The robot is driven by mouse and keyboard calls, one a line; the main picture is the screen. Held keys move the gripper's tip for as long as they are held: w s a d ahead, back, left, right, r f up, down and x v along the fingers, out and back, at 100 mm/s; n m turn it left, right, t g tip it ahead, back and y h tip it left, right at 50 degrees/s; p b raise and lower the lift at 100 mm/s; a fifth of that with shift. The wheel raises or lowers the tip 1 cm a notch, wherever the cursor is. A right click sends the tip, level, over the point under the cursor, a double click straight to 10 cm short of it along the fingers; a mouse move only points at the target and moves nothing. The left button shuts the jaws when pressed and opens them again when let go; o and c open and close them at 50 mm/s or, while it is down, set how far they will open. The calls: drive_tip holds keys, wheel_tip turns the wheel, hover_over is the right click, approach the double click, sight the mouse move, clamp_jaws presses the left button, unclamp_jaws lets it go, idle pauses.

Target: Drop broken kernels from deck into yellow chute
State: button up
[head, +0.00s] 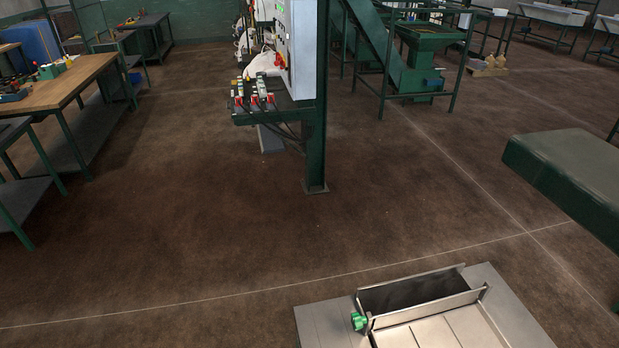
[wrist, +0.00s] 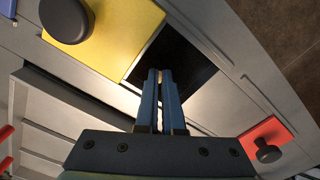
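In the wrist view, my gripper (wrist: 160,76) has its two blue fingers close together, with a narrow pale slit between them. A small tan patch shows at the fingertips; I cannot tell whether it is a kernel. The fingertips appear in front of a dark square opening (wrist: 190,68) in the grey metal deck (wrist: 232,92). A yellow plate (wrist: 112,40) with a round dark knob lies beside the opening, to its left. The head view shows a grey deck (head: 318,325) at the bottom, cut off by the frame. I can make out no loose kernels on it.
A red plate (wrist: 268,140) with a dark knob lies right of my gripper. In the head view, a dark slot (head: 415,290) with raised walls and a green knob (head: 358,321) are on the deck. A green post (head: 316,120) stands beyond; open floor surrounds it.

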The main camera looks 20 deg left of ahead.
drive_tip(key=o, duration=0.5)
wheel_tip(320, 180, up, 13)
drive_tip(key=shift+b, duration=0.35)
drive_tip(key=shift+w, duration=0.1)
idle(0.3)
